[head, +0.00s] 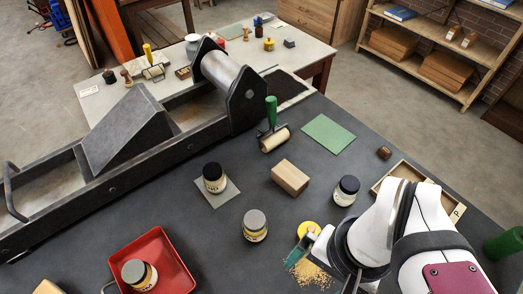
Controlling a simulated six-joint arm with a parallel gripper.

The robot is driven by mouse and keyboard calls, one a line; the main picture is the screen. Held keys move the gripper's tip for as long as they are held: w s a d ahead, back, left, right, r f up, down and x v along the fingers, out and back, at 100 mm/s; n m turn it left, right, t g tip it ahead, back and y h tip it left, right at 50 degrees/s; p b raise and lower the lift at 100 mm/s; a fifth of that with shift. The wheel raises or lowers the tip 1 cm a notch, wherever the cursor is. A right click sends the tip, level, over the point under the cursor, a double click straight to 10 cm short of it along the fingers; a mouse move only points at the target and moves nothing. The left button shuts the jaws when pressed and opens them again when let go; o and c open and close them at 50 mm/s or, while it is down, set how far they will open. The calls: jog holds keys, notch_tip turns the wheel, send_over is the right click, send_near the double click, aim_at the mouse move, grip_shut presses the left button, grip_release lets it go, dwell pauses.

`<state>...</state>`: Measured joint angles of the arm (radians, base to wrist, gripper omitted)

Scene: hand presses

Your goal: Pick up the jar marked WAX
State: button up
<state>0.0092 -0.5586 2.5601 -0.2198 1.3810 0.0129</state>
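Several small jars stand on the dark grey bench. One with a dark lid (214,179) is on a grey card, one with a grey lid (255,226) is nearer the front, and another dark-lidded jar (347,190) is at right. A grey-lidded jar (139,275) is in the red tray (172,246). The labels are too small to read surely, so I cannot tell which jar is marked WAX. My gripper (352,278) is at the lower right, right of the jars and apart from them. Its fingers are mostly hidden by my white wrist.
A wooden block (290,178) stands between the middle jars. A green-handled roller (272,130), green sheet (328,134) and large press (170,140) lie behind. A teal-bladed tool (300,249), yellow round item (308,229) and spilled grains (309,272) are beside my wrist.

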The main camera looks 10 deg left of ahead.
dwell(0.7)
jog(key=m+t+h, duration=0.6)
jog(key=m+t, duration=0.7)
jog(key=m, duration=2.1)
send_near(248, 235)
jog(key=x, duration=0.7)
jog(key=shift+w+d, duration=0.1)
jog(key=shift+w, duration=0.15)
jog(key=x, duration=0.6)
jog(key=shift+d, duration=0.15)
jog(key=c, duration=1.5)
